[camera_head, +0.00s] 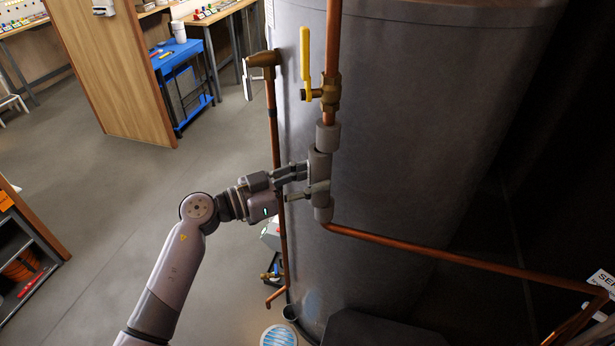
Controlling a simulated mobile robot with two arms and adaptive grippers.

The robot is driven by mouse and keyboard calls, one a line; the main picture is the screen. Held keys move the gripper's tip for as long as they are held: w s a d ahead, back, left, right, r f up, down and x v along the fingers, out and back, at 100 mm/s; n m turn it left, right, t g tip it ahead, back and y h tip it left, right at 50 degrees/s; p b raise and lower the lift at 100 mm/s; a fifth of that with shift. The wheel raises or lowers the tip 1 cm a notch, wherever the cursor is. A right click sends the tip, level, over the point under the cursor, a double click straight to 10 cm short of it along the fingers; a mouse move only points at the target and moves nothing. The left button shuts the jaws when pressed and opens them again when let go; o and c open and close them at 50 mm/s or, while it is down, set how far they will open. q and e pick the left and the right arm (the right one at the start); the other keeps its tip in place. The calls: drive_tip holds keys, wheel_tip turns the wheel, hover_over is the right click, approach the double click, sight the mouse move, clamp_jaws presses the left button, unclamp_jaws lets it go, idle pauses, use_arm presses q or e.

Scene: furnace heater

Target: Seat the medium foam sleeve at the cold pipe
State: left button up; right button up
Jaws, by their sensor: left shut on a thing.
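My left gripper (306,184) reaches in from the left and is shut on a grey foam sleeve (320,166). The sleeve is upright and in line with the vertical copper cold pipe (332,40), below the brass valve. A short grey piece (328,137) sits just above the sleeve, and another grey piece (323,211) sits below it at the pipe bend. The fingers hide part of the sleeve, and I cannot tell whether it is fully around the pipe. My right gripper is out of view.
A large grey tank (420,130) stands close behind the pipe. A brass valve with a yellow lever (305,55) is above. A second copper pipe (273,120) runs down just left of the sleeve, near my gripper. A copper pipe (440,252) slopes right. Open floor lies left.

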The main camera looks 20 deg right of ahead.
use_arm(q)
drive_tip(key=shift+s+d+r+p, duration=0.1)
drive_tip(key=shift+d+p, duration=0.25)
drive_tip(key=shift+d, duration=0.3)
drive_tip(key=o, duration=1.3)
drive_tip(key=shift+d, duration=0.25)
drive_tip(key=shift+o, duration=0.3)
drive_tip(key=shift+a, duration=0.1)
drive_tip(key=shift+a, duration=0.15)
drive_tip(key=shift+a, duration=0.25)
drive_tip(key=s+a, duration=0.1)
drive_tip(key=a, duration=1)
drive_tip(key=shift+s, duration=0.35)
drive_tip(key=shift+a, duration=0.1)
